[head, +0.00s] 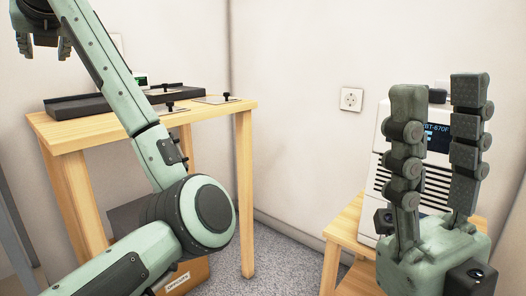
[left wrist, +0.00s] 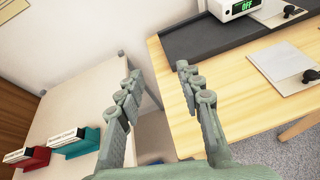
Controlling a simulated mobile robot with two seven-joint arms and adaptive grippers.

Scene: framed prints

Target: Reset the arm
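My left gripper (head: 44,52) is raised at the top left of the head view, partly cut off by the frame edge. In the left wrist view my left gripper (left wrist: 158,70) is open, with nothing between its fingers. They point at the gap between a white table and a wooden table. My right gripper (head: 439,90) stands upright at the right of the head view. Its fingers are apart and hold nothing. It is in front of a white machine, hiding part of it.
The wooden table (head: 190,115) bears a dark tray (head: 80,106), plates with black knobs (left wrist: 282,65) and a green-display device (left wrist: 238,8). The white table (left wrist: 85,90) bears red and teal holders (left wrist: 80,146). The white machine (head: 381,150) stands on a wooden stand (head: 345,222).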

